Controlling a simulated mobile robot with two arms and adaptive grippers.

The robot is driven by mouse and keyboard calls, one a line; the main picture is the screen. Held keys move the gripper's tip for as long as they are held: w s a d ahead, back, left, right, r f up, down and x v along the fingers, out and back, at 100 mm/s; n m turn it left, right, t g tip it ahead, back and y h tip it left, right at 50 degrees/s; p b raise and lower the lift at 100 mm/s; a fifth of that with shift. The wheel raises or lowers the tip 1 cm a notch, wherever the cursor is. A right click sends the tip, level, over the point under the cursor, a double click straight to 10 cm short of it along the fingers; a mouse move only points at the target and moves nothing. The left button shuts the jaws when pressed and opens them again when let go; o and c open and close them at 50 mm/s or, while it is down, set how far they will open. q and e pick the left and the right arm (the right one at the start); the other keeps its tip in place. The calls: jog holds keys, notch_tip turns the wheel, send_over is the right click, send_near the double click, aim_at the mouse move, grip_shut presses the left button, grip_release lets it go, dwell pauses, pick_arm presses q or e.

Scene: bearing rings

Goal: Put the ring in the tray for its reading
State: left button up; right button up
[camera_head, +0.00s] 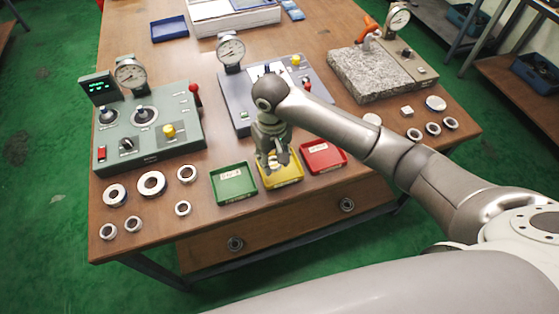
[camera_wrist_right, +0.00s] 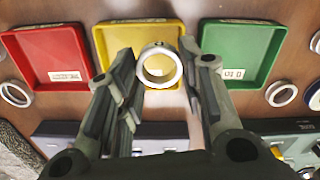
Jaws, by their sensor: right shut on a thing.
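My right gripper (camera_head: 273,161) is over the yellow tray (camera_head: 293,182), pointing down. In the right wrist view, the gripper (camera_wrist_right: 160,72) is shut on a pale metal ring (camera_wrist_right: 158,83), held near the fingertips with the yellow tray (camera_wrist_right: 120,38) behind it. The ring's height above the tray is hard to judge, and the gripper hides it in the head view. The green tray (camera_head: 232,197) is to the left and the red tray (camera_head: 335,162) to the right. Both look empty, with white labels too small to read. My left gripper is not in view.
Several loose rings (camera_head: 151,183) lie left of the green tray, and others (camera_head: 433,129) lie at the right. A green gauge box (camera_head: 150,150), a grey-blue gauge box (camera_head: 240,112) and a granite block (camera_head: 370,78) with a dial stand behind. The table's front edge is just before the trays.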

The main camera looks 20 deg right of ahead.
jog(key=w+f, duration=0.1)
jog(key=w+d+f, duration=0.1)
jog(key=f, duration=0.1)
jog(key=d+f, duration=0.1)
jog(key=shift+w+f, duration=0.2)
jog(key=shift+w, duration=0.2)
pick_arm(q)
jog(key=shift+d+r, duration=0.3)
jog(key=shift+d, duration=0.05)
pick_arm(e)
jog(key=shift+w+d+f, duration=0.1)
jog(key=shift+f, duration=1.6)
jog(key=shift+f, duration=0.15)
jog(key=o, duration=1.1)
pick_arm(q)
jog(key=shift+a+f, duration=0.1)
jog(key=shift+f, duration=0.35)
pick_arm(e)
notch_tip(320, 180, up, 12)
jog(key=shift+r, duration=0.15)
